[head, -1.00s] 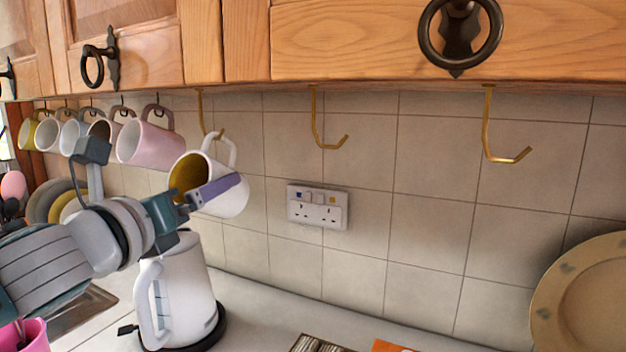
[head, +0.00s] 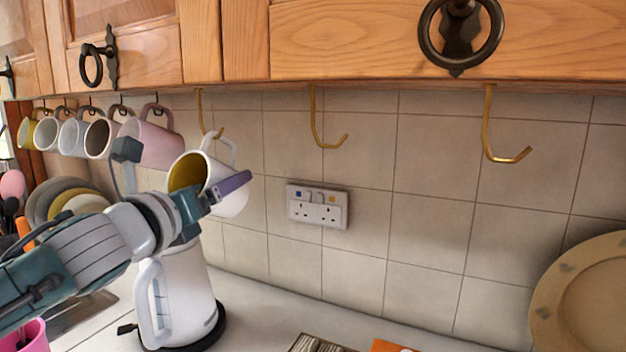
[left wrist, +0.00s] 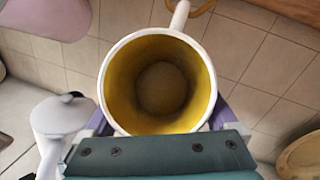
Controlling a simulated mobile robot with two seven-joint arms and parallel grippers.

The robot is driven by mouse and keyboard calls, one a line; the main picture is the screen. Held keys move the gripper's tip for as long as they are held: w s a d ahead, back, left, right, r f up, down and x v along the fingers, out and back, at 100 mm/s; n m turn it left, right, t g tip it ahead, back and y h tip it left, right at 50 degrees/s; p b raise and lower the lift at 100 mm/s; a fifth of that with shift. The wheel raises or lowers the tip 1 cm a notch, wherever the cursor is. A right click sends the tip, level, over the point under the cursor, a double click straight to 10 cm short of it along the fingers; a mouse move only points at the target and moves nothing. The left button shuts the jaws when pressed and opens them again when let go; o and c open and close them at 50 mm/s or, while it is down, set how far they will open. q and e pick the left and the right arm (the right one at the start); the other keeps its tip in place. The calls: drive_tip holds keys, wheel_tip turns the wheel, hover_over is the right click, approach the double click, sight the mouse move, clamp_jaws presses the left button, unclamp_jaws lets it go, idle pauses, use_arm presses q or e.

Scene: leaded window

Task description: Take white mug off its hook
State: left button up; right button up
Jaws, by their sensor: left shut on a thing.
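The white mug (head: 228,198), yellow inside, is at the leftmost gold hook (head: 201,105) under the cupboard. Its handle is up, close to the hook's tip; I cannot tell whether the handle still hangs on it. My left gripper (head: 220,190) is shut on the mug's body, one purple finger showing on the near side. In the left wrist view the mug (left wrist: 108,70) opens toward the camera, between both fingers, with its handle next to the gold hook (left wrist: 200,7). My right gripper is not in view.
A pink mug (head: 152,146) and several other mugs hang to the left. A white kettle (head: 185,295) stands below my gripper. Two empty gold hooks (head: 315,115) (head: 487,120) hang to the right. A socket (head: 317,206) is on the tiled wall; a plate (head: 590,295) stands at right.

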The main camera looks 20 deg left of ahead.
use_arm(q)
drive_tip(key=c, duration=0.6)
drive_tip(key=shift+r, duration=0.1)
